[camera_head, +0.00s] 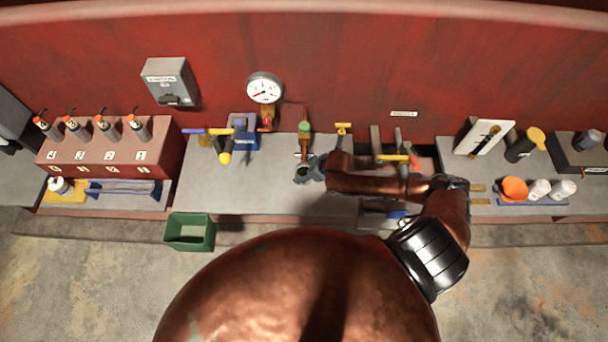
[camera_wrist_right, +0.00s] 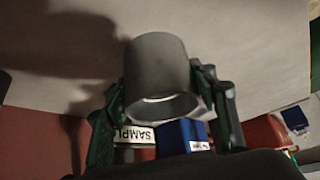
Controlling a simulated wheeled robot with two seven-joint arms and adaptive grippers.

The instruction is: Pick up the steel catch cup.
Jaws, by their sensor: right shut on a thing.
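My left gripper is not in view.
The bench (camera_head: 250,195) is clear left of the cup. A pressure gauge (camera_head: 264,88) and a blue block (camera_head: 244,133) stand behind. A green bin (camera_head: 190,231) is at the front left. A yellow-handled valve (camera_head: 343,128) is close to my right arm.

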